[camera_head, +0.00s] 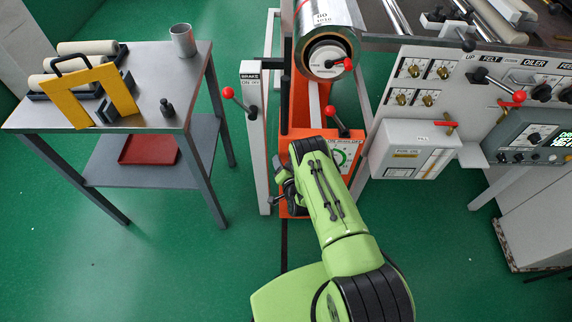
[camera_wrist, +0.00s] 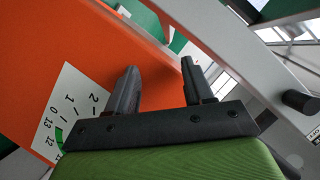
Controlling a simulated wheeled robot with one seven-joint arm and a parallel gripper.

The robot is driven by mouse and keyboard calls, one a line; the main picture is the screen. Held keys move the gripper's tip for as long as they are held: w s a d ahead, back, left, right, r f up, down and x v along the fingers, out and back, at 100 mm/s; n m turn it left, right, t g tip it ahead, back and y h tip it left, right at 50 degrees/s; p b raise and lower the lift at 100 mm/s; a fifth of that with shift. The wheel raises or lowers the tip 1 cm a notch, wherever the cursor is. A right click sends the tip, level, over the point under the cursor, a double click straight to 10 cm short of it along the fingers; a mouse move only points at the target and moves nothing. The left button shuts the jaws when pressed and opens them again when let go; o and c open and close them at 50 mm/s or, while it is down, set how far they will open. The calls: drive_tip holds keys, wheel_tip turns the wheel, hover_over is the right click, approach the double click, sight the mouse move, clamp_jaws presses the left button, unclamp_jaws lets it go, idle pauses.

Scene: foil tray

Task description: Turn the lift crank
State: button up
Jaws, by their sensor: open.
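An orange lift housing (camera_head: 297,90) stands in the middle of the head view, with a white dial plate (camera_head: 343,152) on its front. A dark crank arm with a red knob (camera_head: 330,111) sticks up at the top of this housing; I take it for the lift crank. My gripper (camera_head: 284,187) is at the left side of the housing, below and left of that knob, partly hidden by my wrist. In the wrist view my gripper (camera_wrist: 160,66) is open, with nothing between its fingers. The orange face (camera_wrist: 140,40) and dial scale (camera_wrist: 68,110) show there; no red knob does.
A grey brake post (camera_head: 253,130) with a red-knobbed lever (camera_head: 228,93) stands close left of my gripper. A foil roll (camera_head: 327,30) is above the housing. A control panel (camera_head: 480,85) and white box (camera_head: 412,148) are at right. A side table (camera_head: 140,115) stands left, with green floor between.

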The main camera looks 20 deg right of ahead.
drive_tip(key=shift+s+d+r, duration=0.25)
drive_tip(key=shift+s+d, duration=0.15)
drive_tip(key=shift+s, duration=0.05)
drive_tip(key=p+v, duration=0.5)
drive_tip(key=v, duration=1)
drive_tip(key=shift+s+a+p, duration=0.15)
drive_tip(key=shift+s+p, duration=0.15)
drive_tip(key=shift+s, duration=0.1)
